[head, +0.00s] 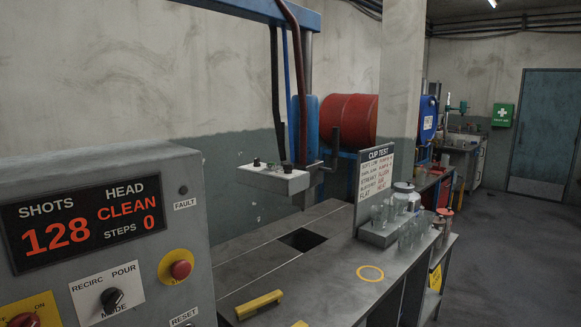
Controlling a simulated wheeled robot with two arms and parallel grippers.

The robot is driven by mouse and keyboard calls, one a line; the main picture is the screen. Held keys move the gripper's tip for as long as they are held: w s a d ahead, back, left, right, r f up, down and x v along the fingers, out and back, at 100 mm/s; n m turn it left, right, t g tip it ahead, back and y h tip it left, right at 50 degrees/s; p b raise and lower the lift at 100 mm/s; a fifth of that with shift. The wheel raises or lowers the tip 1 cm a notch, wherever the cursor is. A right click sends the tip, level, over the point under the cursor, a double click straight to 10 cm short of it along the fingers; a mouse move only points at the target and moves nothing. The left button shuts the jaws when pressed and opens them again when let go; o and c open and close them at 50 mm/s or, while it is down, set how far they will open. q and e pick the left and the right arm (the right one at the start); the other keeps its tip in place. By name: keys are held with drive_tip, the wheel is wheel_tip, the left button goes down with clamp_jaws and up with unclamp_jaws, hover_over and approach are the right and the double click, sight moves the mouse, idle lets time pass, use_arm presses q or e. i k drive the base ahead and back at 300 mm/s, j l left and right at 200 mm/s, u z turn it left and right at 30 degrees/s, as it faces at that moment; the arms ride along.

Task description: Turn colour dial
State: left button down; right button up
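No dial marked as colour is readable in the head view. The grey control panel (195,240) at the left has a black mode knob (112,299) between the words RECIRC and POUR. A pale block (272,181) hangs on the blue machine frame and carries small dark knob-like parts (286,167); I cannot tell whether one is the dial. Neither of my grippers is in view.
The panel's display (85,218) reads SHOTS 128, HEAD CLEAN, STEPS 0. A red button (181,269) is on the panel. A grey bench (325,268) has a dark square opening (302,239). Cups (408,236) stand by the CUP TEST board (375,181). Floor at right is clear.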

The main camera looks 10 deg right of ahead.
sight(288, 168)
drive_tip(key=i+l, duration=0.1)
drive_tip(key=l, duration=0.3)
drive_tip(key=i+l, duration=0.15)
drive_tip(key=l, duration=0.2)
drive_tip(key=i+l, duration=0.1)
drive_tip(key=l, duration=0.3)
drive_tip(key=i+l, duration=0.1)
drive_tip(key=l, duration=0.3)
drive_tip(key=i+l, duration=0.15)
drive_tip(key=l, duration=0.25)
drive_tip(key=i+l, duration=0.1)
drive_tip(key=l, duration=0.25)
drive_tip(key=i+l, duration=0.1)
drive_tip(key=l, duration=0.3)
